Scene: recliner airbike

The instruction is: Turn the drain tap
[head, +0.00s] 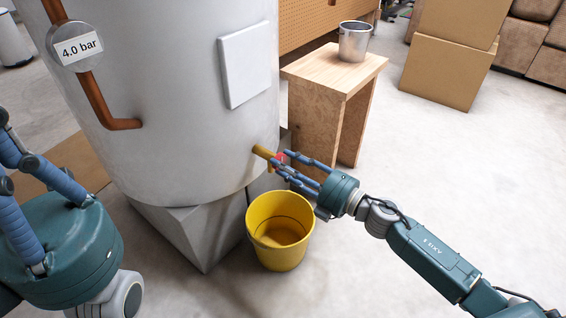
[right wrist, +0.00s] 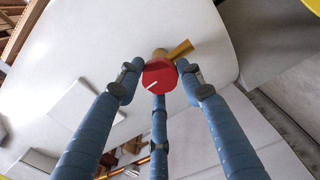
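The drain tap is a brass spout and stem (head: 264,152) with a red knob (head: 281,157), low on the side of the large white tank (head: 180,120). In the right wrist view the red knob (right wrist: 158,75) faces me, with a white mark near its lower left edge. The brass spout (right wrist: 182,49) points to the upper right. The three blue fingers of my right gripper (head: 288,163) surround the knob, their tips close to its rim; contact is unclear. My left gripper (head: 45,190) is at the left, fingers apart and empty, away from the tap.
A yellow bucket (head: 280,250) stands on the floor below the tap. A wooden stool (head: 325,75) holding a metal pail (head: 354,42) stands behind it. Cardboard boxes (head: 445,70) are at the back right. A copper pipe (head: 95,100) runs down the tank. The floor at right is clear.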

